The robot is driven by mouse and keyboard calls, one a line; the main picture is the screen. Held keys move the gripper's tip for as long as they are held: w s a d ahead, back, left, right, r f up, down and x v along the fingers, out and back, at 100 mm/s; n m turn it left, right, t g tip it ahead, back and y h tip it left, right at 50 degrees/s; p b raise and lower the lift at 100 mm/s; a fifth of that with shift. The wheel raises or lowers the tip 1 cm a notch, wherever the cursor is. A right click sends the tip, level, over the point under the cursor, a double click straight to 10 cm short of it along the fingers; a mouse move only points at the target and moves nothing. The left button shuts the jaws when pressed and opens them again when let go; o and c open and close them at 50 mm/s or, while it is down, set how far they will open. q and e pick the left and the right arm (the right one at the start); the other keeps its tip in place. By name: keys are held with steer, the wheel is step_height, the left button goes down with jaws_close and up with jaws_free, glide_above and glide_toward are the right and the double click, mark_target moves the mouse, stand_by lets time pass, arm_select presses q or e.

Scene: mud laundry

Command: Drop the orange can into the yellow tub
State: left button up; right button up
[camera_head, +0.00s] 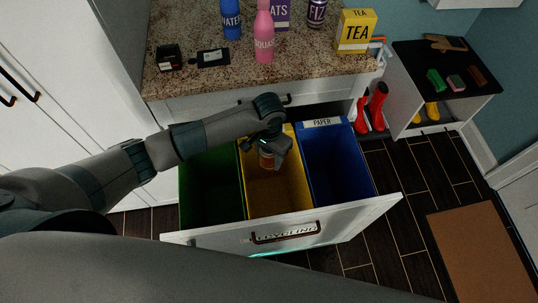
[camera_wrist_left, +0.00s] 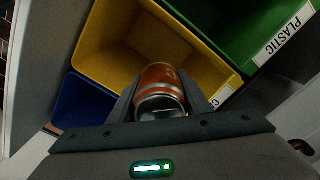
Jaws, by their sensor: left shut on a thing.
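The orange can (camera_wrist_left: 160,85) is between the fingers of my left gripper (camera_wrist_left: 163,100), which is shut on it. In the head view, the can (camera_head: 266,160) shows partly below my left gripper (camera_head: 272,158), over the yellow tub (camera_head: 262,205). The yellow tub is the middle bin in the pulled-out drawer, and its inside also shows beneath the can in the left wrist view (camera_wrist_left: 110,45). I see nothing inside the tub, though the gripper hides part of it. My right gripper is not in view.
A green bin (camera_head: 210,185) and a blue bin (camera_head: 338,165) labelled PAPER flank the yellow tub. The white drawer front (camera_head: 285,228) stands before them. The granite counter (camera_head: 300,65) behind holds bottles, boxes and a yellow tea box (camera_head: 355,32). Red boots (camera_head: 376,105) stand at right.

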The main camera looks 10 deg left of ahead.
arm_select(q)
steer(key=o, duration=1.1)
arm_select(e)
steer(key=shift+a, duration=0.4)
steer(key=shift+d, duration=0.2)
arm_select(q)
steer(key=shift+r, duration=0.5)
step_height(320, 180, up, 8)
steer(key=b, duration=0.2)
steer(key=shift+w+r+b, duration=0.1)
steer(key=shift+r+b, duration=0.1)
steer(key=shift+b, duration=0.15)
step_height(320, 180, up, 7)
steer(key=shift+f+b, duration=0.1)
steer(key=shift+b, duration=0.7)
steer(key=shift+r, duration=0.6)
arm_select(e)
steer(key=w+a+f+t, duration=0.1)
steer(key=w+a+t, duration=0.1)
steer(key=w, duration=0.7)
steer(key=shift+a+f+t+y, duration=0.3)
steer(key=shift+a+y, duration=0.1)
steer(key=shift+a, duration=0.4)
